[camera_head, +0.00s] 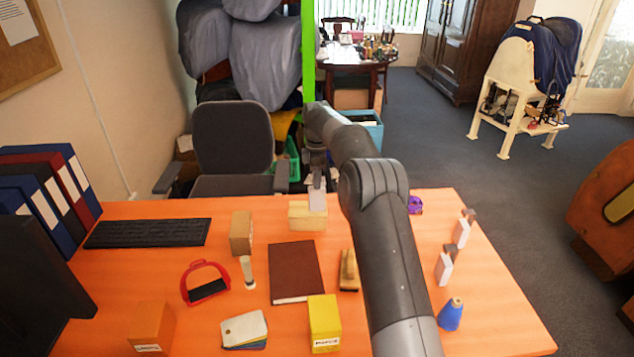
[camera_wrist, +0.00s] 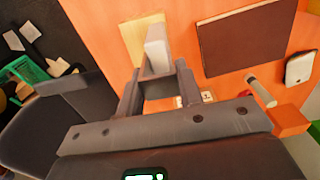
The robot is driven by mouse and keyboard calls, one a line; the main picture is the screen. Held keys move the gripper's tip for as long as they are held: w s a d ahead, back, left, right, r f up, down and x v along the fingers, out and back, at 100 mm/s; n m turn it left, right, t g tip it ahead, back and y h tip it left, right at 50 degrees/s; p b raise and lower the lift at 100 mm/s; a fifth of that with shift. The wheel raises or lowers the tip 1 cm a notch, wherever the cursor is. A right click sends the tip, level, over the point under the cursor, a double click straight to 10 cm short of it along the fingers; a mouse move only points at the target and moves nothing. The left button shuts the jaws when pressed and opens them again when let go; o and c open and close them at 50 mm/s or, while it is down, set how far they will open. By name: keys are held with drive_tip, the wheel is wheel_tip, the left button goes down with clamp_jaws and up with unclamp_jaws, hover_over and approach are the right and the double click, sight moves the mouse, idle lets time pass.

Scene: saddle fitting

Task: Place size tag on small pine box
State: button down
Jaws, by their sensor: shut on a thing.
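My gripper (camera_head: 317,183) is shut on a pale grey-white size tag (camera_head: 318,201), held upright. In the wrist view, my gripper (camera_wrist: 158,82) has the size tag (camera_wrist: 157,47) between its fingertips. The small pine box (camera_head: 300,218), pale yellow wood, stands near the far edge of the orange table. The tag overlaps the box's right part in the head view. In the wrist view, the tag covers part of the pine box (camera_wrist: 134,36). I cannot tell whether the tag touches the box.
A brown box (camera_head: 241,233), a dark red book (camera_head: 295,271) and a wooden brush-like item (camera_head: 348,270) lie close by. Two similar white tags (camera_head: 461,232) (camera_head: 444,268) stand at the right. A yellow box (camera_head: 324,322) stands at the front. An office chair (camera_head: 232,140) stands behind the table.

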drive_tip(key=shift+f, duration=0.85)
drive_tip(key=c, duration=1)
unclamp_jaws()
drive_tip(key=shift+f, duration=0.1)
